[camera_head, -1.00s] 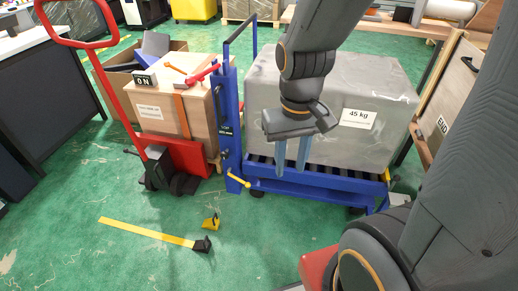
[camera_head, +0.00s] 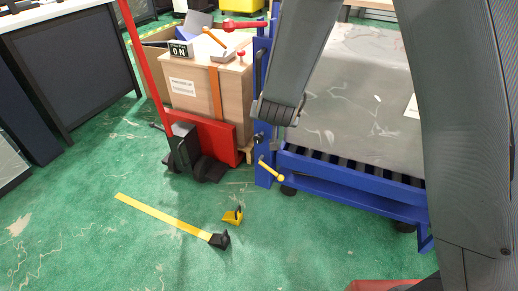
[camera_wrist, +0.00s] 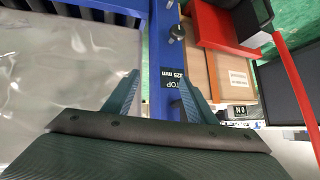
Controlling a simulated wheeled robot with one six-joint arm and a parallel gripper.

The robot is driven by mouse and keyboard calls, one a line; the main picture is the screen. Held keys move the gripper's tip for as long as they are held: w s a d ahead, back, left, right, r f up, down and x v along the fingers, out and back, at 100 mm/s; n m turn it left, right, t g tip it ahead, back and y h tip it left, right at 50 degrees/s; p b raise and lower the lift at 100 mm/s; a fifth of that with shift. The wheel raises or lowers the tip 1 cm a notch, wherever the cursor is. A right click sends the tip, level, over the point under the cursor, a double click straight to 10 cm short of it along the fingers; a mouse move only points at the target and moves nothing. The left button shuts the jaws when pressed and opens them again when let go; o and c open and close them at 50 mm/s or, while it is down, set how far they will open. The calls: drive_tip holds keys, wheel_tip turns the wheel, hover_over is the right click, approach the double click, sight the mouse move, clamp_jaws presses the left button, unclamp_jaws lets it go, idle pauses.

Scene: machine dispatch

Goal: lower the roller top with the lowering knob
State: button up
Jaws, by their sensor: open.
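The blue lift cart (camera_head: 350,185) stands right of centre in the head view, its roller top (camera_head: 330,160) under a large grey wrapped load. Its blue post (camera_head: 264,165) carries a small dark knob (camera_head: 259,138) and, lower, a yellow-handled lever (camera_head: 271,171). I cannot tell for certain which control is the lowering knob. In the wrist view, upside down, the post shows a label reading TOP 525 mm (camera_wrist: 172,78) and a dark knob (camera_wrist: 177,32). My gripper (camera_wrist: 159,74) is open and empty, its fingertips either side of the post in that picture, the knob beyond them. The fingers are hidden in the head view.
A red pallet truck (camera_head: 205,140) with a strapped wooden box (camera_head: 190,92) stands close left of the post. On the green floor lie a yellow strip (camera_head: 165,218) with a black end and a small yellow piece (camera_head: 233,216). The floor in front is otherwise free.

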drive_tip(key=w+a+f+m+t+h+b, duration=0.1)
drive_tip(key=w+a+f+t+b, duration=0.15)
drive_tip(key=f, duration=0.25)
drive_tip(key=w+a+f+t+h+b, duration=0.1)
drive_tip(key=w+a+f+b, duration=0.15)
drive_tip(key=f+b, duration=0.2)
drive_tip(key=m+t+h+b, duration=0.1)
drive_tip(key=t+h+b, duration=0.25)
drive_tip(key=b, duration=0.25)
approach(257, 140)
drive_tip(key=shift+g, duration=0.3)
drive_tip(key=x, duration=0.2)
drive_tip(key=r+x, duration=0.1)
drive_tip(key=x, duration=0.1)
drive_tip(key=shift+w, duration=0.2)
drive_tip(key=shift+t+h, duration=0.4)
drive_tip(key=shift+h, duration=0.15)
drive_tip(key=shift+f+b+x, duration=0.15)
drive_tip(key=shift+b+x, duration=0.4)
drive_tip(key=shift+x, duration=0.55)
drive_tip(key=shift+f+b+x, duration=0.2)
drive_tip(key=shift+b+x, duration=0.4)
drive_tip(key=shift+x, duration=0.5)
drive_tip(key=shift+f+b+x, duration=0.15)
drive_tip(key=shift+b+x, duration=0.4)
drive_tip(key=shift+x, duration=0.6)
drive_tip(key=c, duration=1)
